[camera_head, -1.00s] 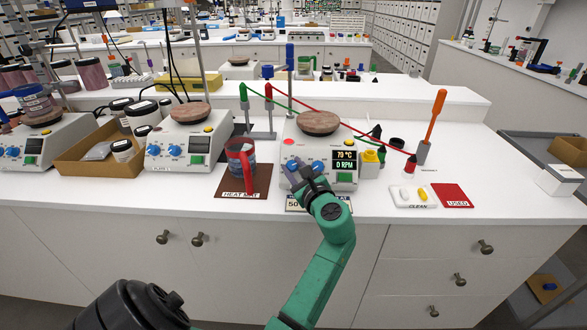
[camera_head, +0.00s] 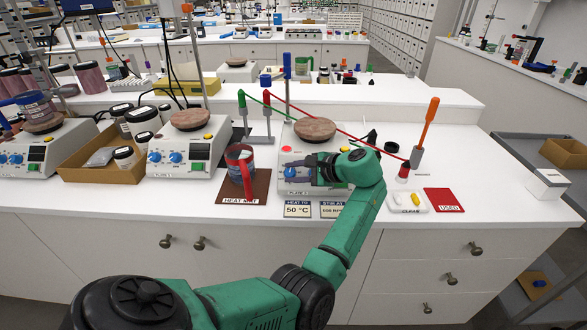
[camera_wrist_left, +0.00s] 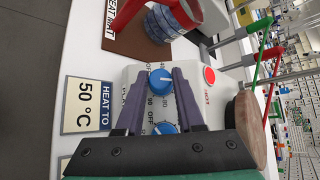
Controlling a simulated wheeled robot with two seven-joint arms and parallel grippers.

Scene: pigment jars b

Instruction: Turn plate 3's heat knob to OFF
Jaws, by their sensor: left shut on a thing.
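Plate 3 (camera_head: 290,138) is a white hotplate with a round brown top, in the middle of the head view. Its heat knob (camera_wrist_left: 161,81) is blue and sits between my left gripper's (camera_wrist_left: 158,86) two dark fingers in the wrist view. My left gripper (camera_head: 296,164) is shut on this knob at the plate's front, from the right in the head view. The stir knob (camera_wrist_left: 165,128) shows lower, partly behind the gripper. The knob's exact setting is too small to read. My arm hides the plate's display. My right gripper is not in view.
A red-handled jar (camera_head: 240,164) stands on the brown heat mat (camera_head: 232,194) to the left. Cards reading 50 °C (camera_head: 297,209) and about stirring (camera_head: 331,209) lie in front. A tray (camera_head: 407,202) and red USED mat (camera_head: 444,201) lie right. Stands with green and red rods are behind.

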